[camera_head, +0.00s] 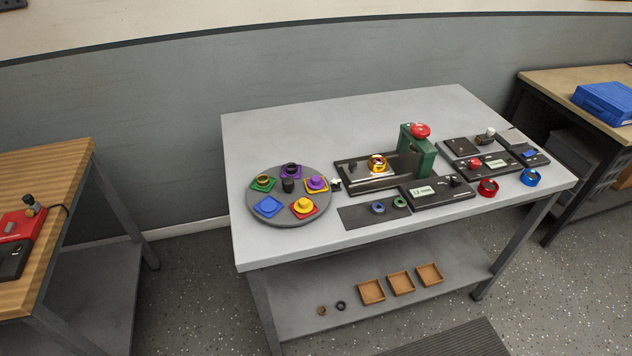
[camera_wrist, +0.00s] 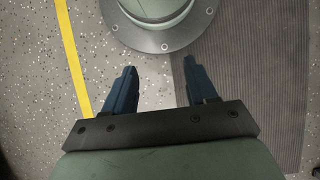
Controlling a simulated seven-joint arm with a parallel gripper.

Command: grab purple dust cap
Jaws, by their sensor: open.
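The purple dust cap (camera_head: 317,183) sits on a yellow-orange square pad at the right side of a round grey turntable (camera_head: 288,219). The turntable lies at the left end of the grey table. My gripper (camera_wrist: 160,68) shows only in the wrist view. Its two dark blue fingers are apart with nothing between them, and it points at the floor. The purple cap is not in the wrist view. My gripper is not in the head view.
The turntable also holds a dark ring on a purple pad (camera_head: 286,176), a yellow cap (camera_head: 304,204), a green pad (camera_head: 262,185) and a blue pad (camera_head: 268,206). A green press (camera_head: 417,155) stands right of it. Bare tabletop (camera_head: 300,125) lies behind.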

